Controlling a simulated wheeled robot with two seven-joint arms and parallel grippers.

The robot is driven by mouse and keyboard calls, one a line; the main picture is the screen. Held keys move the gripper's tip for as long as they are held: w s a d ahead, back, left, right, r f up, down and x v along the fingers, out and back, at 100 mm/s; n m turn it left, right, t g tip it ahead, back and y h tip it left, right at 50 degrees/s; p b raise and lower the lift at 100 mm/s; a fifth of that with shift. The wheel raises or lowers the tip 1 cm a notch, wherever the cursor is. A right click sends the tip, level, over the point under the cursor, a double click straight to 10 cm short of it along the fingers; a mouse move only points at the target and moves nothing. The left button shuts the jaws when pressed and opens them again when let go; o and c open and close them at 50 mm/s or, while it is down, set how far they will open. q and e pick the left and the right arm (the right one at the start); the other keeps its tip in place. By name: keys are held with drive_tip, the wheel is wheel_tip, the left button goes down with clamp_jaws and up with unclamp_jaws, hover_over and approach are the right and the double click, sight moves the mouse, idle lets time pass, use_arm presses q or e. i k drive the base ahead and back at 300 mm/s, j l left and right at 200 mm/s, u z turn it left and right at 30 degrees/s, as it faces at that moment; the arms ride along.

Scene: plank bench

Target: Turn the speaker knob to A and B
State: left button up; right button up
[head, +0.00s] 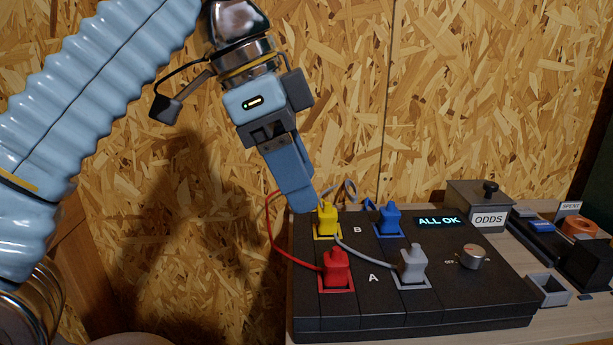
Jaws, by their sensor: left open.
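The speaker knob (471,256) is a round metallic knob at the right of a black panel box (470,300). Small lettering beside it is too small to read surely. The letter B (357,229) marks the far row and A (373,279) the near row. A lit display (438,221) reads "ALL OK". My left gripper (303,208) points down at the box's far left corner, close to the yellow plug (326,219) and well left of the knob. It is open, seen side-on, with nothing visible in it. My right gripper is out of view.
Red (336,267), grey (413,263) and blue (388,219) plugs stand in the panel, with loose cables. An "ODDS" box (490,219) stands behind the knob. A small square grey bin (548,290) and a dark tray (541,237) lie right. A chipboard wall (450,90) stands behind.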

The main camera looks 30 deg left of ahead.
sight(473, 255)
drive_tip(key=k+l, duration=0.85)
